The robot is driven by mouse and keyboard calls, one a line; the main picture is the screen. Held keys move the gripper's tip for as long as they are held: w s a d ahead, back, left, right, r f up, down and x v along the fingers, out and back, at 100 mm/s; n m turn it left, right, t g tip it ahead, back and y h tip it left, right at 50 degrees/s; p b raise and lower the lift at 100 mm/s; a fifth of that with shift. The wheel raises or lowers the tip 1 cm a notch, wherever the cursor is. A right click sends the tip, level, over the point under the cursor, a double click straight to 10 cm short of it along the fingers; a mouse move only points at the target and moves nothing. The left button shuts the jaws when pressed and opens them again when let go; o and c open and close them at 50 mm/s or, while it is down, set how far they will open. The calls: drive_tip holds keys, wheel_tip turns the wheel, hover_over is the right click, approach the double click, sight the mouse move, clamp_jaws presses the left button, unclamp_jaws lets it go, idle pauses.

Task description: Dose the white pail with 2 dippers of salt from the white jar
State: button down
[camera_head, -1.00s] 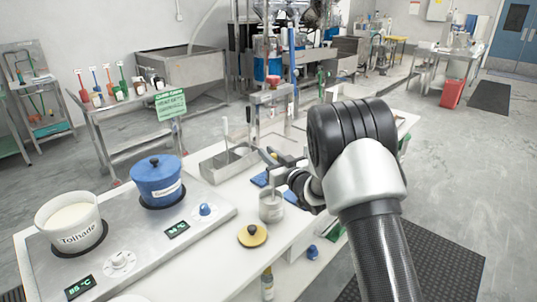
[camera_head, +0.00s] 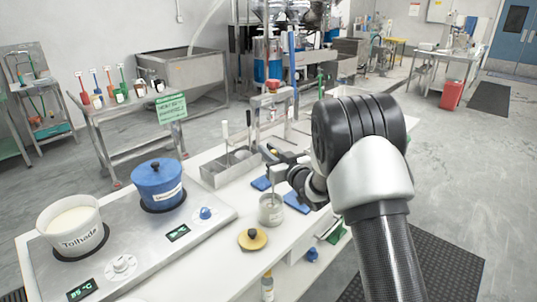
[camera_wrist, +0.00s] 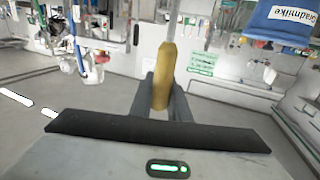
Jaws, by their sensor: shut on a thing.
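The white pail (camera_head: 80,240), labelled "Tolhade", stands at the left on the hot plate and holds pale contents. A small whitish jar (camera_head: 270,212) stands open on the table, right of the plate. My gripper (camera_head: 274,157) is above the jar. In the wrist view my gripper (camera_wrist: 163,95) is shut on a tan handle (camera_wrist: 165,65), which I take as the dipper's. A thin pale shaft (camera_head: 275,182) runs down from the gripper towards the jar. The dipper's bowl is not visible, so I cannot tell whether it is inside or what it holds.
A blue lidded pot (camera_head: 158,187) stands beside the pail on the hot plate (camera_head: 140,240). A yellow lid (camera_head: 253,240) lies in front of the jar. A metal tray (camera_head: 222,174) with upright handles stands behind it. Blue pads (camera_head: 297,201) lie right of the jar.

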wheel_tip(320, 180, up, 9)
drive_tip(key=p, duration=0.3)
drive_tip(key=shift+p, duration=0.3)
drive_tip(key=shift+f, duration=0.1)
idle(0.6)
